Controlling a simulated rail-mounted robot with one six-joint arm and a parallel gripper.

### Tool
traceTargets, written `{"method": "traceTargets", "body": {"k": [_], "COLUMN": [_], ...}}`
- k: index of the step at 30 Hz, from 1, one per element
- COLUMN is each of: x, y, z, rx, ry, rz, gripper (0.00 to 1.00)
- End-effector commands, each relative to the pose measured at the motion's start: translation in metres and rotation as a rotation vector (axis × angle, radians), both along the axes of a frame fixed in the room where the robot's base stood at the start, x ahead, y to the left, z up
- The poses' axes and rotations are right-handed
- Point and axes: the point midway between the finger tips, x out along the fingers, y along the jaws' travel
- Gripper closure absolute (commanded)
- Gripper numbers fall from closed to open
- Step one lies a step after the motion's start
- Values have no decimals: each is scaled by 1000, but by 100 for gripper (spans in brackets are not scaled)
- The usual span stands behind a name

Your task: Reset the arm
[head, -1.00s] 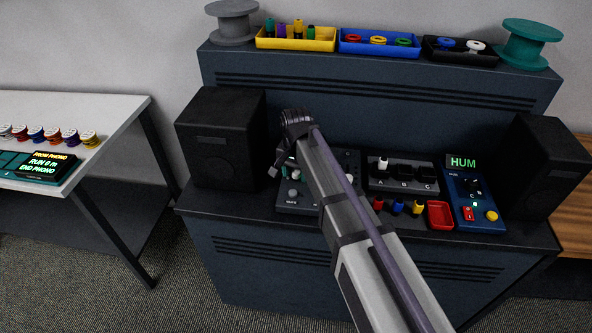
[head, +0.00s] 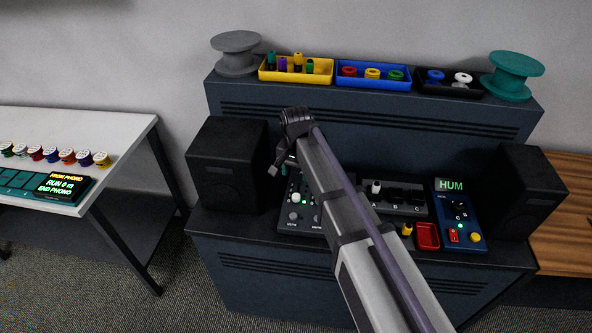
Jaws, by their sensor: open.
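My gripper (head: 277,165) is at the far end of my arm, over the left part of the dark console (head: 222,224). Its fingers point down and look open, with nothing seen between them. My arm covers part of the mixer panel (head: 296,212) and the middle of the console top. To the right of the arm are a block labelled A, B, C (head: 408,209) with a white plug (head: 376,187), a yellow plug (head: 407,229), a red tray (head: 428,237) and a blue box (head: 460,240) whose screen reads HUM.
Black speakers stand at the left (head: 227,165) and right (head: 526,194) of the console. The upper shelf holds a yellow tray (head: 293,76), a blue tray (head: 372,82), a black tray (head: 448,91), a grey spool (head: 237,55) and a teal spool (head: 512,75). A white table (head: 125,135) with several colored reels stands left.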

Motion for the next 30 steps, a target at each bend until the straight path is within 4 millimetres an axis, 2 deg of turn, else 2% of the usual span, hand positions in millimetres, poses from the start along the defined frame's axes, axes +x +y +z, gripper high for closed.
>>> {"method": "traceTargets", "body": {"k": [10,13,14,15,17,19,21,24,27,30], "x": [0,-1,-6,-24,-58,-92,-126,-164,-178,-173], "y": [0,0,-2,-9,-40,-86,-130,-183,-215,-225], "z": [-2,-2,-2,-2,-2,-2,-2,-2,-2,-2], "rx": [0,0,0,0,-1,-1,-1,-1,-1,-1], "ry": [0,0,0,0,0,-1,-1,-1,-1,-1], "rz": [0,63,112,203,315,389,424,390,313,286], "gripper": [46,46,46,46,46,46,46,46,46,46]}}
